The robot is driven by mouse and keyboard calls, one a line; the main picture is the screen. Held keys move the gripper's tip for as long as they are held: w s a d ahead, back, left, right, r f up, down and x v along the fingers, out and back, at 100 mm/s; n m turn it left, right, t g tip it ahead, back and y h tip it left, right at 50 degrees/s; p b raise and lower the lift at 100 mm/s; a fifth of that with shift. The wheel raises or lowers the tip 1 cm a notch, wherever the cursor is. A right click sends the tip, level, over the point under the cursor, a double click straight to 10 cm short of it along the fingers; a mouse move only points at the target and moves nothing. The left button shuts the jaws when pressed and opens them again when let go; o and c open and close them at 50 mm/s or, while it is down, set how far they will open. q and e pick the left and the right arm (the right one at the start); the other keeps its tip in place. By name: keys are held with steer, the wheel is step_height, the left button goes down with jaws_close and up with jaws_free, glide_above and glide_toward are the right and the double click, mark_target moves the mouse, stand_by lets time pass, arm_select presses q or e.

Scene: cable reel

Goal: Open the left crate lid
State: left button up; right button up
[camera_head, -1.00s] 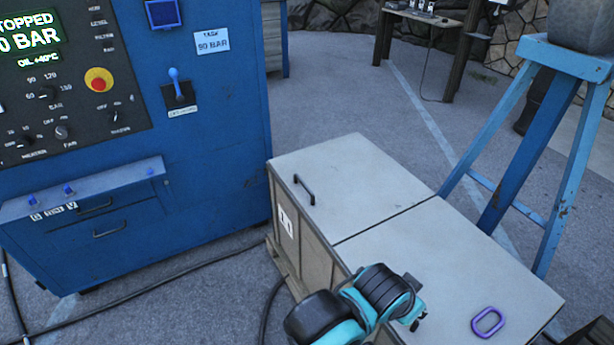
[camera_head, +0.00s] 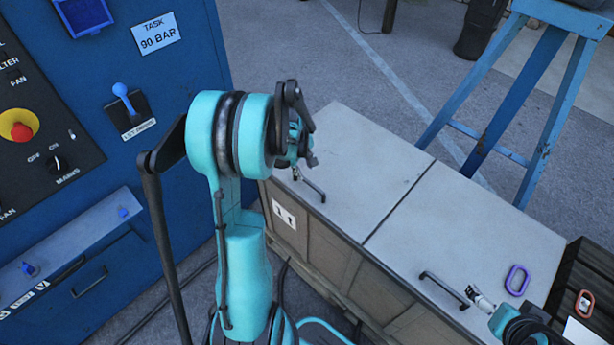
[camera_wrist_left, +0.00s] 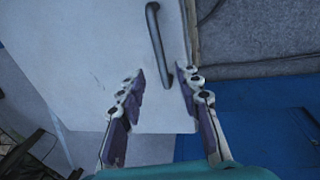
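The left crate lid (camera_head: 350,165) is a pale grey flat panel, lying shut on the crate. Its dark bar handle (camera_head: 311,186) is near the front left edge. My left gripper (camera_head: 297,172) is right by this handle, partly hidden behind its own arm. In the left wrist view my left gripper (camera_wrist_left: 162,90) is open, with the lid (camera_wrist_left: 90,50) under it. The handle (camera_wrist_left: 158,40) runs between and beyond the fingertips, and the fingers look apart from it. My right gripper (camera_head: 478,297) is small at the lower right, near the right lid's handle; its opening is unclear.
The right crate lid (camera_head: 460,230) is also shut, with a dark handle (camera_head: 443,289) and a purple ring (camera_head: 517,280) on it. A blue control cabinet (camera_head: 190,85) stands at the left. A blue trestle (camera_head: 495,100) stands behind the crate. A dark slatted box (camera_head: 580,290) is at the right.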

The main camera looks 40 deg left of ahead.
mark_target(308, 182)
arm_select(q)
steer(key=f+b, duration=0.1)
steer(key=f, duration=0.1)
steer(key=w+f+b, duration=0.1)
steer(key=f, duration=0.4)
steer(key=shift+w+d+f+b, duration=0.1)
steer(key=shift+w+f+b, duration=0.2)
steer(key=shift+b, duration=0.1)
jaws_close()
